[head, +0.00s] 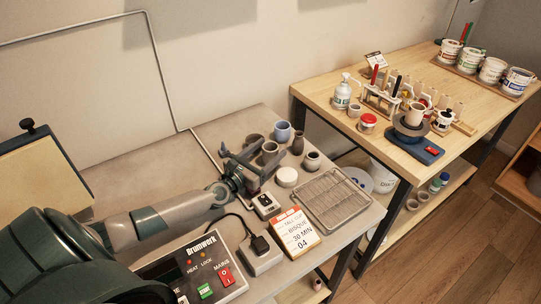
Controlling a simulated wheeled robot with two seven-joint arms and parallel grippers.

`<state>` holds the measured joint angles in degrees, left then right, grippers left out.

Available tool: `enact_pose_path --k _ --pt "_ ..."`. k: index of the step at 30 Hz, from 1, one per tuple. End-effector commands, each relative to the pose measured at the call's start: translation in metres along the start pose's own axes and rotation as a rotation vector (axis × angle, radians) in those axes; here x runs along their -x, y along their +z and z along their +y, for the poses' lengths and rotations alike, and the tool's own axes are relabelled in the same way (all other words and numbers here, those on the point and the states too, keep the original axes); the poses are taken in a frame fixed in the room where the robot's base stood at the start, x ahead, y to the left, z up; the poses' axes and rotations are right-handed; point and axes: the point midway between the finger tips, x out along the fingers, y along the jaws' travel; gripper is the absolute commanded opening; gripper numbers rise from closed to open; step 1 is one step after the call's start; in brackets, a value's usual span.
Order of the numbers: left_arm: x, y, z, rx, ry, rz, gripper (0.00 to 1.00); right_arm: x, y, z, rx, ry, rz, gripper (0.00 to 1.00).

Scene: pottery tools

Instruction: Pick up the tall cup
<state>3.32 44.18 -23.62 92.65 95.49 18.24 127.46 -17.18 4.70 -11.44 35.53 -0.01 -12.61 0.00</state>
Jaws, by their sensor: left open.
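Several small pots stand at the back of the grey table, and I cannot tell for certain which is the tall cup. A slim dark vessel (298,143) looks the tallest. Beside it are a blue cup (283,131), a brownish cup (270,148), a dark round pot (255,141) and a small narrow-necked pot (312,160). My left gripper (243,154) is open, just left of and in front of this group. Its fingers partly overlap the nearest pots in the picture; contact cannot be told. My right gripper is out of view.
A wire rack (332,198), a white round piece (287,177), a "TALL CUP BISQUE" card (296,233) and a control box (197,269) lie on the grey table. A wooden table (453,81) at right holds jars, tools and a small wheel (411,130).

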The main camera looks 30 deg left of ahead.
Motion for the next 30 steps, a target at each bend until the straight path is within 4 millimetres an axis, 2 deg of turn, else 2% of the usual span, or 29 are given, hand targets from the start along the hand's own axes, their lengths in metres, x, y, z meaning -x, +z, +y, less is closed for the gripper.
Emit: enact_pose_path --k 6,20,21,26,27,30 --pt "-0.0137 -0.001 0.0004 0.0 0.0 0.001 0.63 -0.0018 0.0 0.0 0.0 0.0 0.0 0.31" --pt "-0.0139 -0.0011 0.0004 0.0 0.0 0.001 0.63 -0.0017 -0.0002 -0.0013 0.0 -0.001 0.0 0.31" --pt "-0.0139 -0.0011 0.0004 0.0 0.0 0.001 0.59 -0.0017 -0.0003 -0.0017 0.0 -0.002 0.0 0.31" --pt "-0.0138 -0.0012 0.0004 0.0 0.0 0.001 0.2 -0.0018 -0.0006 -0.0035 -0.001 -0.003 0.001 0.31" --pt "-0.0138 -0.0012 0.0004 0.0 0.0 0.001 0.17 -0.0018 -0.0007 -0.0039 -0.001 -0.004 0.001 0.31" --pt "-0.0139 -0.0007 0.0005 0.0 0.0 0.001 0.17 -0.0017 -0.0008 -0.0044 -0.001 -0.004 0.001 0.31"
